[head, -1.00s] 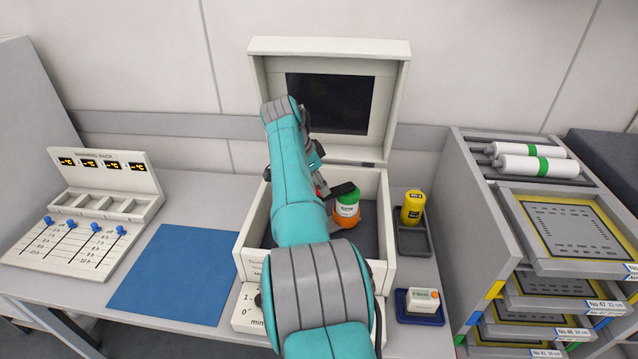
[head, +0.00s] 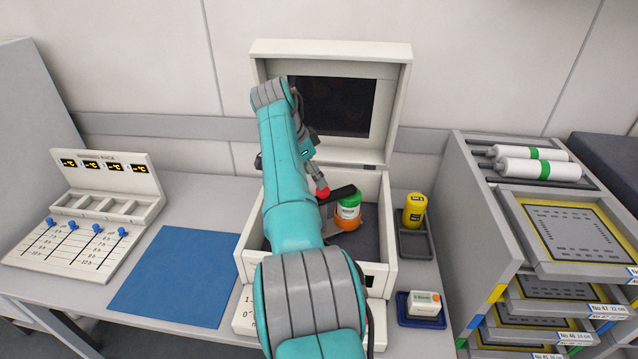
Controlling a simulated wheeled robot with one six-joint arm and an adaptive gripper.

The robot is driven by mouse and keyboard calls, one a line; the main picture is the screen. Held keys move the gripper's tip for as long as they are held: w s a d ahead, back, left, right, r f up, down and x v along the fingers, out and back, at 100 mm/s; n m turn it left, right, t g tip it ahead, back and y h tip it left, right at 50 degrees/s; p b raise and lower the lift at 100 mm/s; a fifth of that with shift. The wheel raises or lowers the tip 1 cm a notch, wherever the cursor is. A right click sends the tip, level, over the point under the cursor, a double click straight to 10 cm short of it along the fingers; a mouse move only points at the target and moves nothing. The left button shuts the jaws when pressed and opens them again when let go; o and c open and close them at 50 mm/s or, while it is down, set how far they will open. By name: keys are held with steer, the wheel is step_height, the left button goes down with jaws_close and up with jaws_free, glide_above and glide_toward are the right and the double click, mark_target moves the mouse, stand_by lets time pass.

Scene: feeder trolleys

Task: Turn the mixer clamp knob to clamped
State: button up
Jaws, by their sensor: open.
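The mixer (head: 386,232) is a cream box with its lid (head: 400,100) raised. Inside, a jar (head: 348,208) with a green cap and white label stands in an orange holder (head: 352,222). A black bar (head: 340,193) with a red end lies just left of the cap; it may be the clamp knob, but its setting cannot be read. My gripper (head: 317,180) is over the mixer's opening, close to the bar's red end. It is open, and mostly hidden behind my teal arm. Whether it touches the bar cannot be told.
A yellow jar (head: 413,208) stands in a dark tray (head: 413,244) right of the mixer, with a small white device (head: 424,304) in front. A blue mat (head: 175,275) and a slider panel (head: 75,250) are left. A drawer rack (head: 475,215) stands right.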

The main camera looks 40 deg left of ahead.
steer(key=v, duration=0.7)
steer(key=shift+s, duration=0.1)
stand_by(0.4)
